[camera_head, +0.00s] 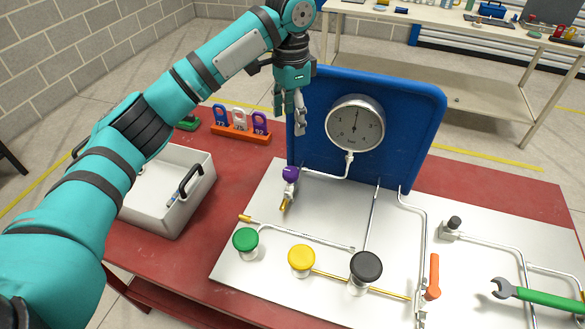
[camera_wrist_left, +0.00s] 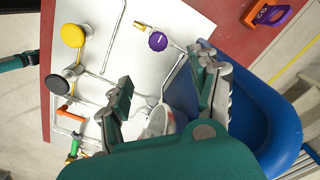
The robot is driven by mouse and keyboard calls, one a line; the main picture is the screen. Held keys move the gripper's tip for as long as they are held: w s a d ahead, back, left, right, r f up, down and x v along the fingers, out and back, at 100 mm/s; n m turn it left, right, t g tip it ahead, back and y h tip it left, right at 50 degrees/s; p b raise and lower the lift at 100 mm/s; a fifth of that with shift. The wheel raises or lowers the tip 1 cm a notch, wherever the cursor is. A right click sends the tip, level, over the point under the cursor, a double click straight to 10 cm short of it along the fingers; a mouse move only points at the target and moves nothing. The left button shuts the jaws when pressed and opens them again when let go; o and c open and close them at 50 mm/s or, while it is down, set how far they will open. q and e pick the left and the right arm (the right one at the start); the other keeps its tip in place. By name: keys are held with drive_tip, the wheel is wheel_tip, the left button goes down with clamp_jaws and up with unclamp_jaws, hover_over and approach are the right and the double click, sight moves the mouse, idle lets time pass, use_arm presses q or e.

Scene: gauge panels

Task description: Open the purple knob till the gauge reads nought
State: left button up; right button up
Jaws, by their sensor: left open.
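The purple knob (camera_head: 291,173) sits on a short pipe at the back left of the white panel (camera_head: 330,215), below the gauge (camera_head: 355,123). The gauge has a round white dial on a blue backboard; its needle points roughly upward, and the exact figure is too small to read. My left gripper (camera_head: 290,117) hangs open and empty above the purple knob, pointing down, apart from it, left of the gauge. In the left wrist view the purple knob (camera_wrist_left: 158,41) shows beyond the open fingers (camera_wrist_left: 166,78).
Green (camera_head: 245,240), yellow (camera_head: 301,258) and black (camera_head: 366,268) knobs stand along the panel's front. An orange lever (camera_head: 433,277) and a green wrench (camera_head: 540,296) are at the right. The blue backboard (camera_head: 420,110) rises close beside my gripper. A grey bin (camera_head: 155,216) and a padlock rack (camera_head: 240,134) are left.

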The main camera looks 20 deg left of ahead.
sight(291, 171)
use_arm(q)
drive_tip(key=f+p, duration=0.1)
drive_tip(key=f, duration=0.8)
drive_tip(key=f+p, duration=0.1)
drive_tip(key=f, duration=0.4)
drive_tip(key=shift+s+f+p, duration=0.2)
drive_tip(key=shift+s+p, duration=0.1)
drive_tip(key=shift+f, duration=0.8)
drive_tip(key=shift+c, duration=0.5)
